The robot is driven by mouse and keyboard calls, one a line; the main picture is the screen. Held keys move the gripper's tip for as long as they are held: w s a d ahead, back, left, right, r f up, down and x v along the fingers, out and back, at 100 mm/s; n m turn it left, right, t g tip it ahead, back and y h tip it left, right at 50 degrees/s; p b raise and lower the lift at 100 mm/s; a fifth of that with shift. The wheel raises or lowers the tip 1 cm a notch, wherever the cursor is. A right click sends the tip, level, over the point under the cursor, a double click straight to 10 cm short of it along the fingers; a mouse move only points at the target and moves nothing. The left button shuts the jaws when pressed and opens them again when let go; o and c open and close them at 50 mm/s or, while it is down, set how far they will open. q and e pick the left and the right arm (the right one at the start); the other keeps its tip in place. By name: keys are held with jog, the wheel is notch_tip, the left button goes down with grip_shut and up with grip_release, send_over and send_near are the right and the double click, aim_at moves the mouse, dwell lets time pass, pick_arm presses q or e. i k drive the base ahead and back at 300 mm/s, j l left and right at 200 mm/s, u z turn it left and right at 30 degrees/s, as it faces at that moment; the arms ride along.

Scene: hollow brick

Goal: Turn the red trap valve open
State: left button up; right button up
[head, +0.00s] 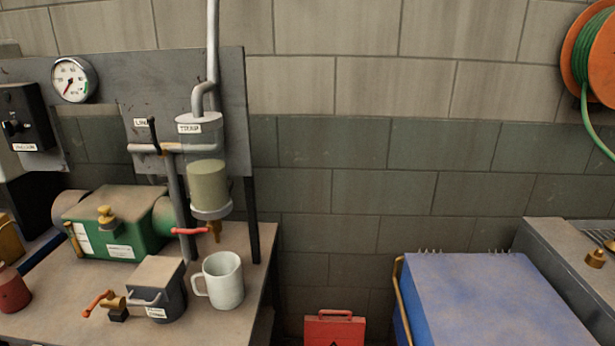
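The red trap valve handle (190,231) is a small red lever at the brass drain fitting (214,232) under the trap. It points left, roughly level. The trap (208,180) is a clear cylinder with yellowish-green contents, and a label reading "TRAP" is on its grey top. It hangs in front of the grey back panel (232,110). A white mug (222,280) stands on the bench below and slightly right of the drain fitting. Neither of my grippers is in view.
A green pump (115,225) and a grey box (158,290) with an orange-handled valve (97,303) share the bench (60,320). Grey pipes stand beside the trap. A blue box (490,300), a red case (335,329) and a hose reel (590,60) are to the right.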

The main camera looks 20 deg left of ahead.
aim_at(190, 231)
jog(key=u, duration=1.2)
